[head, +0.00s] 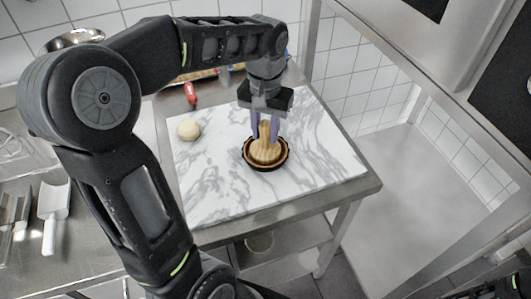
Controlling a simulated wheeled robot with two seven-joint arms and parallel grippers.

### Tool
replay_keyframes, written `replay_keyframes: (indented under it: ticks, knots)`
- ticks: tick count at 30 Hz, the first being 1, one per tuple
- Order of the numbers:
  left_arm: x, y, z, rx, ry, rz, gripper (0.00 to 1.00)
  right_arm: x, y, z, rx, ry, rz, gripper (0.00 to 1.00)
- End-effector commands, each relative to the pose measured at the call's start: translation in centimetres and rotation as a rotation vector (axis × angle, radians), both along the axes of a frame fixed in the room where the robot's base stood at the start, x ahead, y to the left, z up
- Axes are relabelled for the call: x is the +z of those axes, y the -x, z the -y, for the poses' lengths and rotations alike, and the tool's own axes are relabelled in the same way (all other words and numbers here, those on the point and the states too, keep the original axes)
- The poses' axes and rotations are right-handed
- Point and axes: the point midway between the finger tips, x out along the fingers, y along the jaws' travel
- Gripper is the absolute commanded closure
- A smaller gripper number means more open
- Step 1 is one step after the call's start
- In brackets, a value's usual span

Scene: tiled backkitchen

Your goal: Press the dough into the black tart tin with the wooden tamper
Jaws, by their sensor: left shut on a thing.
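My left gripper (265,122) points down with its purple fingers shut on the wooden tamper (265,146). The tamper's wide ribbed base is inside the black tart tin (285,159), which stands on the marble board. The dough in the tin is mostly hidden under the tamper; I cannot tell how far it is pressed. A pale ball of dough (189,129) lies on the board to the left of the tin. The right gripper does not show; only a dark part at the lower right corner may be mine.
The marble board (215,190) covers most of the steel table (371,184), with free room around the tin. A red-handled tool (190,92) lies behind the board. White scoops (53,205) lie on the left counter. A metal bowl (72,39) stands at the back left.

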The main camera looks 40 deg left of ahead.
Motion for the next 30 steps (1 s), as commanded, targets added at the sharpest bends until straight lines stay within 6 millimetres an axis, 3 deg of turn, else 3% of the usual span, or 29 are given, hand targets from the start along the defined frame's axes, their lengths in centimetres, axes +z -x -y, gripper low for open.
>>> replay_keyframes:
  ticks: [3, 30]
  knots:
    - [0.0, 0.0, 0.0, 0.000, 0.000, 0.001, 1.00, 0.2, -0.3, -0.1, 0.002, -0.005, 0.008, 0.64]
    - [8.1, 0.0, 0.0, 0.000, 0.000, 0.001, 1.00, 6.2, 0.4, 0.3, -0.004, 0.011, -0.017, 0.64]
